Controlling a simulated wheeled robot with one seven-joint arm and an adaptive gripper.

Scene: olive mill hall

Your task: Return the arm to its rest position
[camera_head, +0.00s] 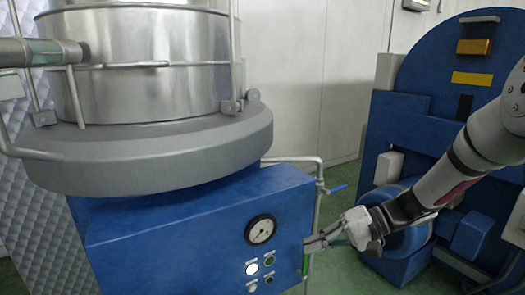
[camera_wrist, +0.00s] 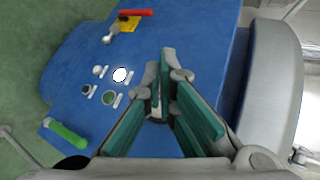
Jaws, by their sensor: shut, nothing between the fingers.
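My gripper (camera_head: 318,241) is at the right edge of the blue control cabinet (camera_head: 150,245) in the head view, at the end of my arm reaching in from the right. Its fingers are shut and empty. In the wrist view my gripper (camera_wrist: 165,82) shows teal finger pads in front of the blue cabinet face (camera_wrist: 190,35). Whether the fingertips touch the cabinet cannot be told.
The cabinet carries a gauge (camera_head: 260,229), a lit white button (camera_head: 252,269) and a green button (camera_head: 269,260). A red-handled switch (camera_wrist: 135,14) and green handle (camera_wrist: 67,135) show nearby. A steel tank (camera_head: 150,60) stands above; a blue machine (camera_head: 425,110) stands right.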

